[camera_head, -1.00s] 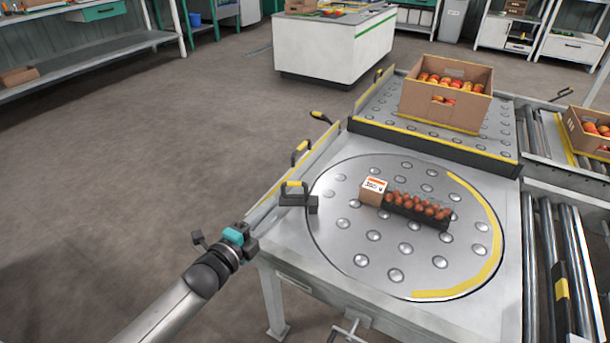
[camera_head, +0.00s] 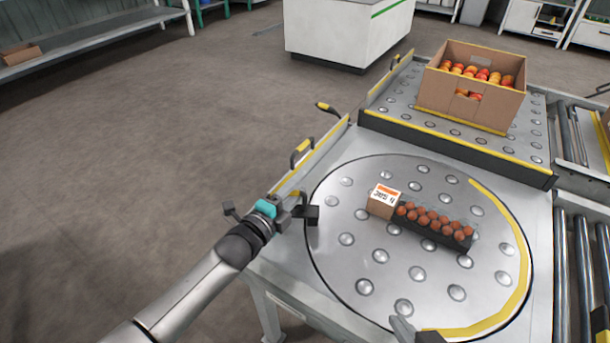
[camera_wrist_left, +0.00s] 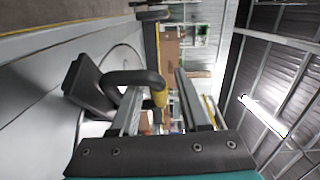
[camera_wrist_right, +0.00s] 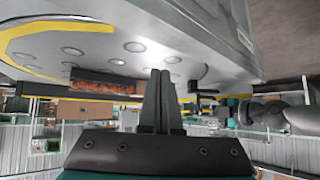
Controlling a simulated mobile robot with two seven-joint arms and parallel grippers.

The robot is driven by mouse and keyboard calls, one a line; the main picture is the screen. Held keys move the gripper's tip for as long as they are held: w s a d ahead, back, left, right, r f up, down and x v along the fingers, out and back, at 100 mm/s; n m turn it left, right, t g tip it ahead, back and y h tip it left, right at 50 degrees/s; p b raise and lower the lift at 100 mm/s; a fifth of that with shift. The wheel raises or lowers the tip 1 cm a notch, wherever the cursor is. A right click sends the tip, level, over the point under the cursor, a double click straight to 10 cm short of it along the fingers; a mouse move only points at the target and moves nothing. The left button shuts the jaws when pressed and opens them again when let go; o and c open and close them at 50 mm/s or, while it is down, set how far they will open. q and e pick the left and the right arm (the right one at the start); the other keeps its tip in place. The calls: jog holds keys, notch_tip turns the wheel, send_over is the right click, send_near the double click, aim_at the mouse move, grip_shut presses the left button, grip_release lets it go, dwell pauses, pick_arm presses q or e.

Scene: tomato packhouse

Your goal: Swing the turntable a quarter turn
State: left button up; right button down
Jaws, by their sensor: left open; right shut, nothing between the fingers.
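The round turntable (camera_head: 345,275), a steel disc with ball studs and a yellow arc along its right edge, is set in the table. It carries a small labelled carton (camera_head: 381,208) and a black tray of small red tomatoes (camera_head: 433,227). A black bracket with a curved, yellow-gripped handle (camera_wrist_left: 135,78) is at the disc's left edge. My left gripper (camera_head: 292,206) is open at this handle; in the left wrist view the handle reaches between its fingers (camera_wrist_left: 160,105). My right gripper (camera_head: 402,326) is shut and empty near the disc's front edge; its fingers also show in the right wrist view (camera_wrist_right: 160,85).
A yellow-topped rail (camera_head: 318,155) with another handle (camera_head: 301,152) runs along the table's left side. A cardboard box of tomatoes (camera_head: 468,90) stands on the ball deck behind. Roller conveyors (camera_head: 578,270) are at the right. The floor at left is clear.

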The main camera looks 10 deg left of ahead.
pick_arm(q)
jog(key=shift+w+d, duration=0.25)
jog(key=shift+w, duration=0.25)
grip_shut()
dwell(1.2)
